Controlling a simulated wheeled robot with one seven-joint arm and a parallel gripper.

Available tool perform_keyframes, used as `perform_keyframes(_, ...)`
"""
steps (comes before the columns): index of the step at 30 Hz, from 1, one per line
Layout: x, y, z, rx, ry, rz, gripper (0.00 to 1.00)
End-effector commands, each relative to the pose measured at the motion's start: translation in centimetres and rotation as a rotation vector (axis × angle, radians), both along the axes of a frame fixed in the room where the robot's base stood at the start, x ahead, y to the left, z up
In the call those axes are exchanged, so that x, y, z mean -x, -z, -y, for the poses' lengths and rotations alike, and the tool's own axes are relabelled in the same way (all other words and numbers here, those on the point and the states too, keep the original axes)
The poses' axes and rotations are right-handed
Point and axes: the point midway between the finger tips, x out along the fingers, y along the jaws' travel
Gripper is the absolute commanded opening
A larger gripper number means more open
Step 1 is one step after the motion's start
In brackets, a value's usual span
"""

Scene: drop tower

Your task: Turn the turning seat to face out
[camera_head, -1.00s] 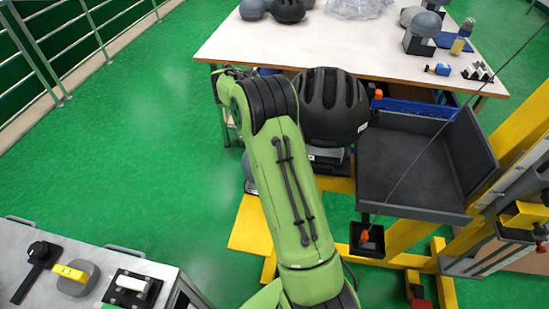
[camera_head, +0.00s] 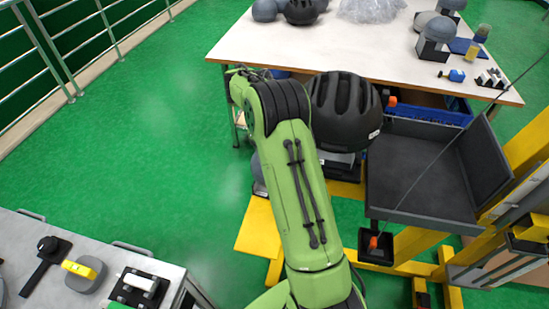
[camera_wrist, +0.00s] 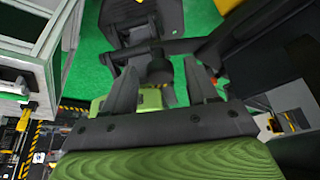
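My gripper (camera_wrist: 159,66) is open in the wrist view, its two dark fingers spread on either side of a dark round knob-like part (camera_wrist: 160,70). Gaps show between this part and both fingers. A dark plate-like piece (camera_wrist: 138,22) lies beyond it, over green floor. I cannot tell surely which part is the turning seat or which way it faces. In the head view my green arm hides my gripper. A black vented helmet (camera_head: 343,108) stands beside my arm, above a grey and white block (camera_head: 338,160) that is partly hidden.
A dark tray (camera_head: 415,190) on the yellow frame (camera_head: 258,228) is right of the helmet. A small black cup (camera_head: 367,255) with an orange piece hangs below. A white table (camera_head: 335,45) stands behind, a grey bench (camera_head: 115,262) lower left. Green floor (camera_head: 150,150) is clear at left.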

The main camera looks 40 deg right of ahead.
Motion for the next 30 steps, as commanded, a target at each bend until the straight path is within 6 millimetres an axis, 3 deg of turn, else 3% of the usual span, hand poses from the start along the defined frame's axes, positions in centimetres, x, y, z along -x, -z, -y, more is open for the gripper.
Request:
perform_keyframes(8, -0.2, -0.6, 0.0, 0.000, 0.000, -0.002, 0.58)
perform_keyframes(22, -4.7, -12.1, 0.3, 0.003, -0.001, 0.001, 0.58)
perform_keyframes(25, -5.4, -13.7, 0.4, 0.001, 0.001, 0.000, 0.58)
perform_keyframes(30, -6.0, -14.7, 0.4, 0.000, 0.000, -0.001, 0.58)
